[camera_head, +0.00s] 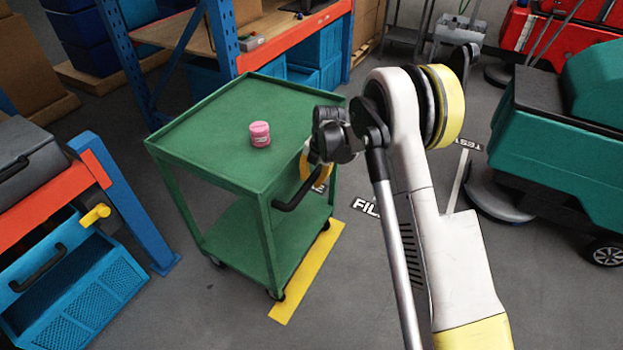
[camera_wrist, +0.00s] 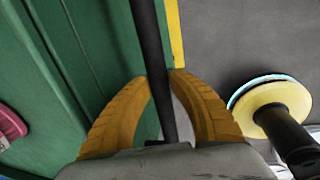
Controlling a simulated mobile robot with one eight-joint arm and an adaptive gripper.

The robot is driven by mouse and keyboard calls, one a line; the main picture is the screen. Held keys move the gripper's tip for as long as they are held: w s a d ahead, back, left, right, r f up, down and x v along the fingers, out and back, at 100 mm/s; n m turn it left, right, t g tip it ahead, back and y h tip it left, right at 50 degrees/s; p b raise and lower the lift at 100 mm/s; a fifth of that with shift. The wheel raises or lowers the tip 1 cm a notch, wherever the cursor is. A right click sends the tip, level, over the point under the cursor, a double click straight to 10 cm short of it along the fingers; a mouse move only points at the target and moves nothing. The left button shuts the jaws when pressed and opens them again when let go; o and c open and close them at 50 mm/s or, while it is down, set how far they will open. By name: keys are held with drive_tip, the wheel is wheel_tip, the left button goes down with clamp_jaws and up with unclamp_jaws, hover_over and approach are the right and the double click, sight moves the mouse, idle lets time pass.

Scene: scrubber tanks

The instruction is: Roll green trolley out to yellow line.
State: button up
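The green trolley (camera_head: 220,140) stands upright in the middle of the head view, and its green side fills the left of the wrist view (camera_wrist: 90,40). Its dark push handle (camera_head: 298,190) is on the right side. The yellow line (camera_head: 308,270) lies on the floor along that side, and the right-hand wheels are at its left edge. My gripper (camera_wrist: 158,77) has its two yellow fingers on either side of the dark handle bar (camera_wrist: 152,40), with the tips against it. In the head view my arm partly hides the gripper.
A pink jar (camera_head: 260,134) stands on the trolley's top. A blue and orange rack (camera_head: 225,40) is close behind, and an orange-edged bench (camera_head: 95,168) with a blue crate (camera_head: 75,290) is at left. Teal scrubber machine (camera_head: 560,140) stands at right. Grey floor is open right of the line.

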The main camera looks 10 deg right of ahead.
drive_tip(key=o, duration=0.3)
wheel_tip(320, 180, up, 12)
drive_tip(key=s+d, duration=0.1)
drive_tip(key=d, duration=0.1)
drive_tip(key=shift+s, duration=0.2)
drive_tip(key=shift+f, duration=0.1)
